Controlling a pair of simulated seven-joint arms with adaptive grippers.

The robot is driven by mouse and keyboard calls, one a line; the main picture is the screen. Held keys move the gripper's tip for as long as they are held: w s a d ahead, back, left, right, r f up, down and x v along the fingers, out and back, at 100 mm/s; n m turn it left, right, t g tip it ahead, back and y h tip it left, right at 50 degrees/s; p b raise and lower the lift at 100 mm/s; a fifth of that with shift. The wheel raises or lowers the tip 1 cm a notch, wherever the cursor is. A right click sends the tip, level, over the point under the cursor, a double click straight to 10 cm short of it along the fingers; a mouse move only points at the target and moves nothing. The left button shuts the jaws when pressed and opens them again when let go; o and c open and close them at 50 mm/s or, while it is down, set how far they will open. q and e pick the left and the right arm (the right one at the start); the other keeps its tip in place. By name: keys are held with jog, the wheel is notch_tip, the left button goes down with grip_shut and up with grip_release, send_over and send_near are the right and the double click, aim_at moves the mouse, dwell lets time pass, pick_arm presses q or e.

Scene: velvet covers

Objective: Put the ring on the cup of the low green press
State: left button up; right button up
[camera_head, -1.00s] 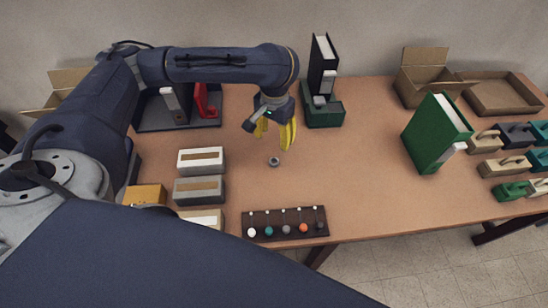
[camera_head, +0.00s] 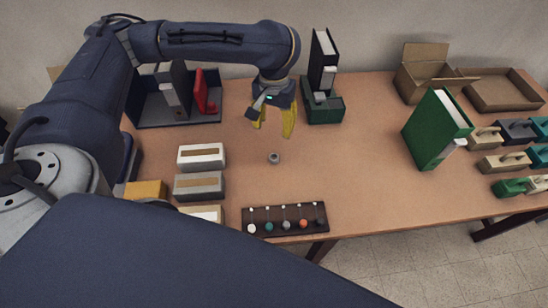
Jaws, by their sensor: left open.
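A small grey ring (camera_head: 274,158) lies on the bare middle of the table. My left gripper (camera_head: 273,130) has yellow fingers spread apart, with nothing between them. It hangs above the table, a little behind the ring in the picture and apart from it. A low green piece (camera_head: 510,188) with a handle-like top stands at the right front of the table. A dark green base (camera_head: 322,114) stands at the back, with a black binder by it. I cannot tell which is the press, and no cup is clear. My right gripper is not in view.
A green binder (camera_head: 436,130) stands right of centre. Beige, navy and teal blocks line the right edge. A dark rack (camera_head: 285,219) with several coloured knobs lies at the front edge. Pale boxes (camera_head: 201,156) stand left. Cardboard boxes (camera_head: 425,80) are back right. The table's middle is mostly clear.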

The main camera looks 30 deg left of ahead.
pick_arm(q)
send_over(274, 157)
jog(key=f, duration=0.9)
jog(key=shift+s+f, duration=0.2)
jog(key=shift+f, duration=0.05)
jog(key=shift+w+f, duration=0.2)
jog(key=shift+f, duration=3.15)
jog(key=shift+c, duration=0.4)
jog(key=c, duration=1.1)
jog(key=shift+c, duration=0.2)
jog(key=shift+r, duration=0.1)
